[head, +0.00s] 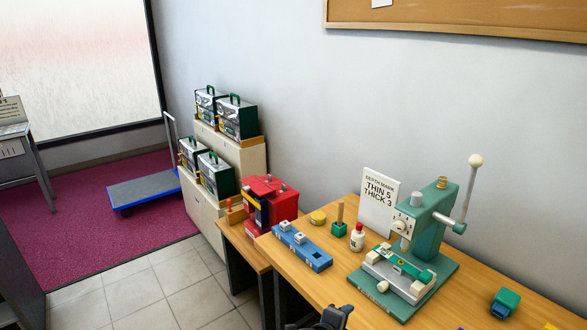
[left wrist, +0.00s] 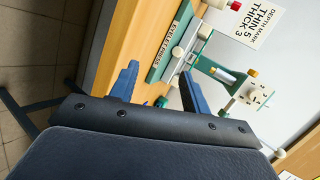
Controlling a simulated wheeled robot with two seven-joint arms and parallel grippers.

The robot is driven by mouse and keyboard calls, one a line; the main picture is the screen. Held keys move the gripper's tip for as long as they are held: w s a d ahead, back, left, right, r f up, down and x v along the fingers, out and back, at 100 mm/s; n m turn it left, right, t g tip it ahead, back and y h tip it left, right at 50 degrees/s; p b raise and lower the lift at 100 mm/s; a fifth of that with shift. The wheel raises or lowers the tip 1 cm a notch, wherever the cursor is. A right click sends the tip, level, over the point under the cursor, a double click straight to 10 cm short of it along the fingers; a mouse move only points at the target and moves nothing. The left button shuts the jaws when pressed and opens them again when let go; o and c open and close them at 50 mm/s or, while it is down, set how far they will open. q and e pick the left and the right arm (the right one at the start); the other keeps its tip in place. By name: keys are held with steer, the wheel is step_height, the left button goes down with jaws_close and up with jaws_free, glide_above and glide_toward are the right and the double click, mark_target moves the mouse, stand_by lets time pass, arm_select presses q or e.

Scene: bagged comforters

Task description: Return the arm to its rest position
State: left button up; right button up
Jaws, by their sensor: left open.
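My left gripper (left wrist: 160,72) shows in the left wrist view with its two blue fingers apart and nothing between them. Behind the fingers are the wooden table top and the green eyelet press (left wrist: 185,40). In the head view a dark part of my arm shows at the bottom edge, by the front of the table (head: 333,240); the fingers are not clear there. The green press (head: 432,220) stands on the table with its white-knobbed lever raised. My right gripper is not seen in either view.
A blue block with white pieces (head: 302,246), a white and red bottle (head: 357,237), a green holder (head: 339,229) and a depth sign (head: 379,203) stand near the press. A red machine (head: 270,200) is on a side table. Tiled floor (head: 150,290) is open at left.

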arm_select(q)
steer(key=s+a+f+n+g+y, duration=0.2)
steer(key=s+a+f+n, duration=0.2)
steer(key=s+a+n, duration=0.55)
steer(key=s+a+f+n+g+y, duration=0.25)
steer(key=s+a+f+n, duration=0.35)
steer(key=a, duration=0.7)
steer(key=s+a+f+n+g+y, duration=0.25)
steer(key=s+a+n, duration=0.55)
steer(key=a, duration=0.4)
step_height(320, 180, down, 27)
steer(key=d+m, duration=0.1)
steer(key=d, duration=0.1)
steer(key=s+f, duration=0.3)
steer(key=f, duration=0.7)
steer(key=s+f, duration=0.4)
steer(key=f, duration=0.7)
steer(key=shift+s+d+f+g, duration=0.15)
steer(key=shift+d+f+g, duration=0.1)
steer(key=shift+g, duration=0.15)
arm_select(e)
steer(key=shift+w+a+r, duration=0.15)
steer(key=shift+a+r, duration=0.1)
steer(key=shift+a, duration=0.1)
arm_select(q)
steer(key=shift+m, duration=0.25)
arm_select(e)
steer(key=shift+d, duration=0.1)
